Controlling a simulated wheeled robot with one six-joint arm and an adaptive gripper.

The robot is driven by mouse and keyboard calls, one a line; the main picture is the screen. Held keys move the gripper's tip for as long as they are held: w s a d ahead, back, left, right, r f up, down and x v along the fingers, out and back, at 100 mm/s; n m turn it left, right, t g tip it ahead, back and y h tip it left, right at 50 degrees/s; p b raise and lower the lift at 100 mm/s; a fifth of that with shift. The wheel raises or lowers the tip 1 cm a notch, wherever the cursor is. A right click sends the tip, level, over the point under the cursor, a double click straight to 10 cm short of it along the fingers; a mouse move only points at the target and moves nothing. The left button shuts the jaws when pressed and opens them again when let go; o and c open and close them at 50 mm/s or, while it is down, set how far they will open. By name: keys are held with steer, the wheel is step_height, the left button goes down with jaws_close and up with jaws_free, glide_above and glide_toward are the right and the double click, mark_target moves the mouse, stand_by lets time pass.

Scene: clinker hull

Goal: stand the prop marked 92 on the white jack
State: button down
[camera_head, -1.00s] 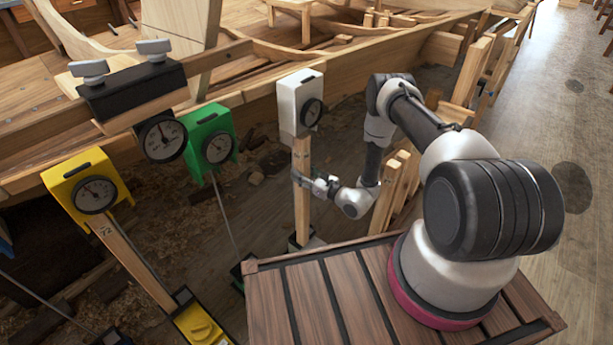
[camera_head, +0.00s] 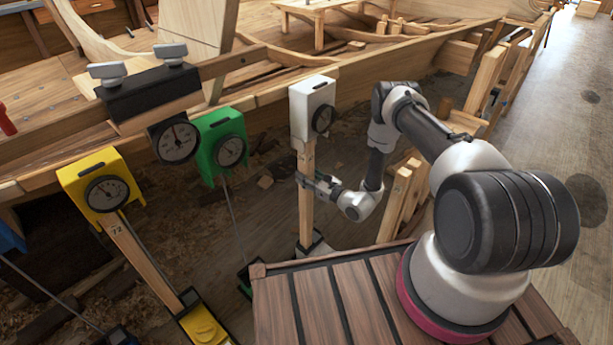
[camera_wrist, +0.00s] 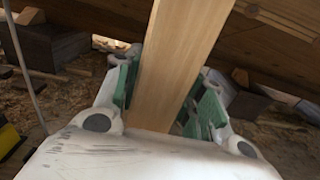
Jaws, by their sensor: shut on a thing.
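A wooden prop (camera_head: 306,212) stands nearly upright below a white dial gauge (camera_head: 312,110) at the hull's edge. My gripper (camera_head: 310,181) is shut on this prop at about mid-height. In the wrist view the green finger pads of my gripper (camera_wrist: 168,92) lie on either side of the pale prop (camera_wrist: 178,60). I cannot read a number on it. The prop's foot comes down at the white jack (camera_head: 316,247), a small white and dark base on the floor. Whether the foot bears on it is too small to tell.
A yellow gauge (camera_head: 102,188) tops a prop marked 72 (camera_head: 140,255) on a yellow jack (camera_head: 203,328). A green gauge (camera_head: 222,145) has only a thin rod below it. A slatted wooden platform (camera_head: 290,268) under my arm lies close to the white jack. Wooden posts (camera_head: 400,195) stand to the right.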

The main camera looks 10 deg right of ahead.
steer(key=shift+f, duration=0.3)
steer(key=shift+w+a, duration=0.1)
stand_by(0.8)
steer(key=c, duration=0.8)
jaws_free()
steer(key=shift+f, duration=0.1)
steer(key=v, duration=1.2)
steer(key=shift+v, duration=2.5)
